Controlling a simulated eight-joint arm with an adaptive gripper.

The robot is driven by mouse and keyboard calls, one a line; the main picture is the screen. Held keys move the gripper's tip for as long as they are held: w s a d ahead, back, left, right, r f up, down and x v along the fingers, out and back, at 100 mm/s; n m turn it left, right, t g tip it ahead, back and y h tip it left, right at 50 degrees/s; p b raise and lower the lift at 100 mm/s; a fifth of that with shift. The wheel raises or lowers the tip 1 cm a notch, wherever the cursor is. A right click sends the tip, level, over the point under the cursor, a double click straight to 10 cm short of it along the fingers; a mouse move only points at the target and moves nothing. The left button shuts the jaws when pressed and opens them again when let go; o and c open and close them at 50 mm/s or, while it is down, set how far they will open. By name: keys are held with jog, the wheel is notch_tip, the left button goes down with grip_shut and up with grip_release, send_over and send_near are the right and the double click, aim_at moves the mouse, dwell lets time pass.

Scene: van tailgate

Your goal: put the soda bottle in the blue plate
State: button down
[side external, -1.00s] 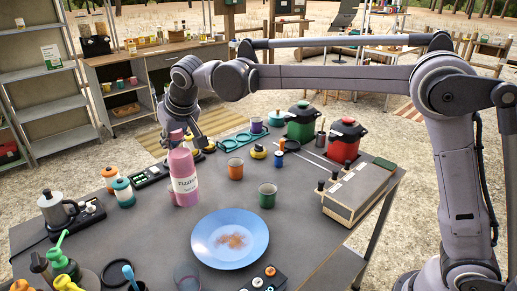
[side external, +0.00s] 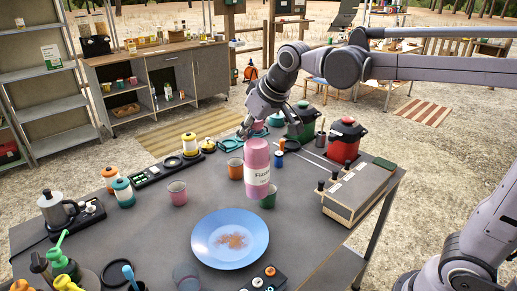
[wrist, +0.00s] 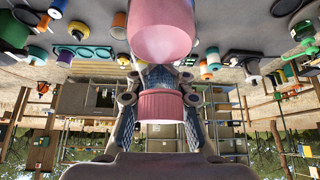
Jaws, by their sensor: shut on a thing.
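The soda bottle (side external: 257,170) is pink with a pale label. My gripper (side external: 262,128) is shut on its narrow top and holds it roughly upright, seemingly above the table. In the wrist view the bottle's wide body (wrist: 160,35) fills the top centre, and its ridged pink cap (wrist: 161,106) sits between my fingers (wrist: 160,100). The blue plate (side external: 208,252) lies flat on the table, below and a little left of the bottle in the side view. It has a brownish patch in its middle. I cannot make out the plate in the wrist view.
A green cup (side external: 268,199) is partly hidden behind the bottle. An orange cup (side external: 235,169) and a pinkish cup (side external: 177,192) stand nearby. A box with knobs (side external: 350,195) is at right. A clear glass (side external: 186,276) and a small knobbed panel (side external: 266,279) sit in front of the plate.

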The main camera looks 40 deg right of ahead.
jog(key=shift+s+d+f, duration=0.15)
jog(key=shift+s+d, duration=0.2)
jog(key=shift+s, duration=0.25)
jog(key=shift+s+d+f, duration=0.1)
jog(key=shift+s+d, duration=0.25)
jog(key=shift+s, duration=0.25)
jog(key=w+a+f, duration=0.2)
jog(key=a+f, duration=0.9)
jog(key=shift+w, duration=0.25)
jog(key=shift+f, duration=0.1)
jog(key=c, duration=1.2)
grip_release()
